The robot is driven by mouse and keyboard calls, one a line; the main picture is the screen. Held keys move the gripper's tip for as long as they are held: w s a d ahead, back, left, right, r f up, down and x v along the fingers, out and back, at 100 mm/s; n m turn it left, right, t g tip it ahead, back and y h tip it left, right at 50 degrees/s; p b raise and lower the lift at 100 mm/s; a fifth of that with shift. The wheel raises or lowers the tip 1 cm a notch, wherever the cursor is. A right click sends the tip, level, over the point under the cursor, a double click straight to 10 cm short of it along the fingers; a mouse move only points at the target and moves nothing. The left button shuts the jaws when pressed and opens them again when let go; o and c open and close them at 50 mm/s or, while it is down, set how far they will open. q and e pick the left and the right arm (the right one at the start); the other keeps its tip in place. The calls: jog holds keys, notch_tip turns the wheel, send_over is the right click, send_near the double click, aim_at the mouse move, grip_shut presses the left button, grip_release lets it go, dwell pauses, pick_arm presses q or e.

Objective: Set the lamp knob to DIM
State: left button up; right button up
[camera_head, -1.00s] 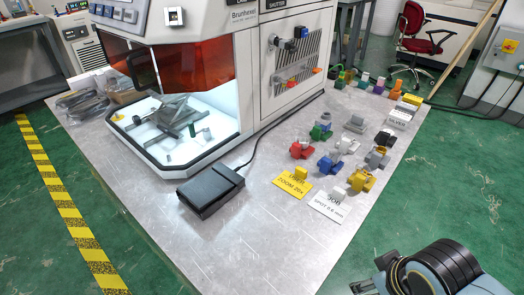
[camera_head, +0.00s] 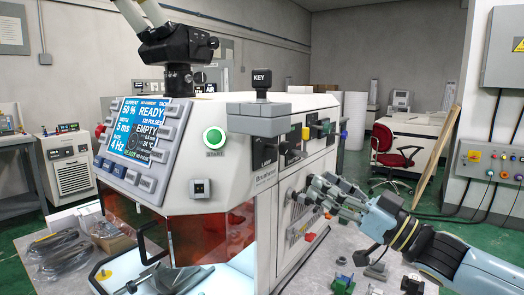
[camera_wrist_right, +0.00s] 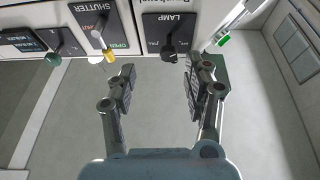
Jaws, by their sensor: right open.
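The lamp knob (camera_wrist_right: 171,47) is a dark lever knob on a black LAMP plate (camera_wrist_right: 160,22) at the top of the right wrist view. Where it points among the small marks is too small to read. My right gripper (camera_wrist_right: 162,88) is open and empty, its two fingers spread below the knob and apart from it. In the head view my right gripper (camera_head: 335,196) is in front of the machine's side wall, below the row of side controls.
Beside the lamp plate is the SHUTTER plate with a yellow-tipped lever (camera_wrist_right: 108,54), then a green-tipped lever (camera_wrist_right: 54,58). A grey block with a KEY switch (camera_head: 262,84) juts from the machine (camera_head: 225,190). Small coloured parts lie on the table below my right arm.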

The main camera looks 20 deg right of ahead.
aim_at(288, 151)
jog(key=shift+n+y, duration=0.4)
jog(key=shift+y, duration=0.4)
jog(key=w+a+r+p, duration=0.1)
jog(key=w+r, duration=0.1)
jog(key=w+a+r, duration=0.1)
jog(key=a+r, duration=0.1)
jog(key=shift+w+p, duration=0.35)
jog(key=shift+p, duration=0.05)
jog(key=p+x, duration=0.1)
jog(key=x, duration=0.3)
jog(key=shift+w, duration=0.1)
jog(key=shift+w+a+r+p, duration=0.1)
jog(key=shift+w+a+p, duration=0.25)
jog(key=shift+w, duration=0.15)
pick_arm(q)
notch_tip(288, 151, up, 4)
jog(key=shift+s+d+f, duration=0.1)
jog(key=shift+f, duration=0.15)
jog(key=shift+s, duration=0.25)
pick_arm(e)
jog(key=shift+g, duration=0.3)
grip_shut()
